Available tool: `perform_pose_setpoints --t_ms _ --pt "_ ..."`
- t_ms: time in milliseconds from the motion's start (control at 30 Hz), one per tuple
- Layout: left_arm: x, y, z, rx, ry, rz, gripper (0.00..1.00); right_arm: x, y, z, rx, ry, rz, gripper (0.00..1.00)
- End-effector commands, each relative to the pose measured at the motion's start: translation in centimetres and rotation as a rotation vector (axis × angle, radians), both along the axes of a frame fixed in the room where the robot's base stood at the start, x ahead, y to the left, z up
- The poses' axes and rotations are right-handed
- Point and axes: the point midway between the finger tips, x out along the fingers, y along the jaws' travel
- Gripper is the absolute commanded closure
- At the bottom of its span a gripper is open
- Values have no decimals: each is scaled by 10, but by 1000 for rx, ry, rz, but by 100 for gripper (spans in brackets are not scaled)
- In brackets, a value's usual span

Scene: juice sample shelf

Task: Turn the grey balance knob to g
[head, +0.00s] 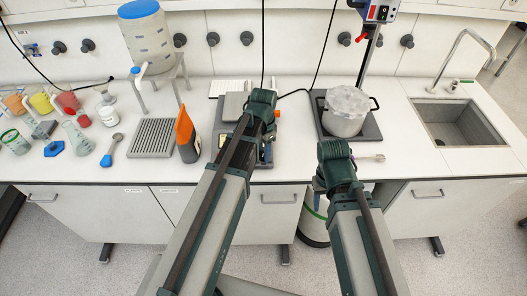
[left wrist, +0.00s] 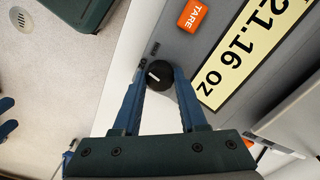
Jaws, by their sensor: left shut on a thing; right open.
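The balance (head: 236,105) stands on the counter in the head view, partly hidden by my left arm. In the left wrist view its grey panel (left wrist: 180,47) carries a dark round knob (left wrist: 160,76) with a short white mark. The display (left wrist: 255,45) reads 21.16 oz. My left gripper (left wrist: 156,78) has its blue fingers on either side of the knob, shut on it. In the head view my left arm hides this contact. My right gripper (head: 318,190) is open, near the counter's front edge, mostly hidden by its arm.
An orange-topped bottle (head: 186,135) and a grey rack (head: 153,138) stand left of the balance. A white pot (head: 346,110) stands to the right, then a sink (head: 460,123). An orange TARE button (left wrist: 195,14) is on the panel. Counter between pot and sink is clear.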

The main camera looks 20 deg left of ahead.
Motion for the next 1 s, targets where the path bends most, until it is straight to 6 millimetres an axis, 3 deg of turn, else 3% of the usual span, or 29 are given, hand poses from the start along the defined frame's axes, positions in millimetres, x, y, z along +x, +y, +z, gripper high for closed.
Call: perform_pose_setpoints --t_ms 1000 --pt "0 0 0 0 0 882 100 0 0 0 0 0 0 50"
